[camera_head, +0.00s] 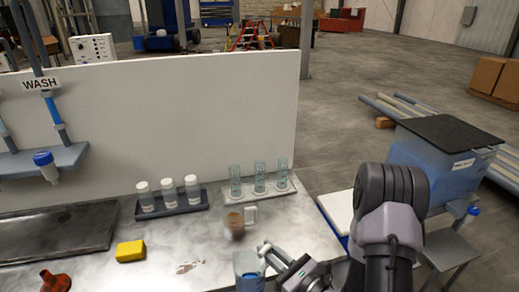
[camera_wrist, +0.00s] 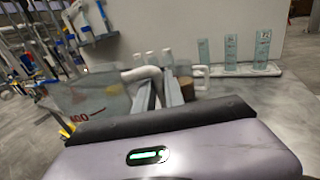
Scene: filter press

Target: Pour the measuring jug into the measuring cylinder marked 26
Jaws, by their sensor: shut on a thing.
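My gripper (camera_head: 272,256) is shut on the white handle of the measuring jug (camera_head: 248,268), at the front of the bench. In the wrist view the clear jug (camera_wrist: 92,98) with red markings is left of the fingers (camera_wrist: 165,92) and looks roughly upright. Its contents are hard to make out. Three clear measuring cylinders stand in a pale rack (camera_head: 262,194) at the bench's back right: left (camera_head: 235,180), middle (camera_head: 259,177) and right (camera_head: 282,173). They also show in the wrist view, where their marks are too blurred to tell which is 26. The jug is apart from them.
A brown vessel with a white handle (camera_head: 236,228) stands between my gripper and the cylinder rack. Several white-capped bottles stand in a dark rack (camera_head: 172,207) left of the cylinders. A yellow sponge (camera_head: 130,251) lies farther left. A white panel (camera_head: 180,115) rises behind.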

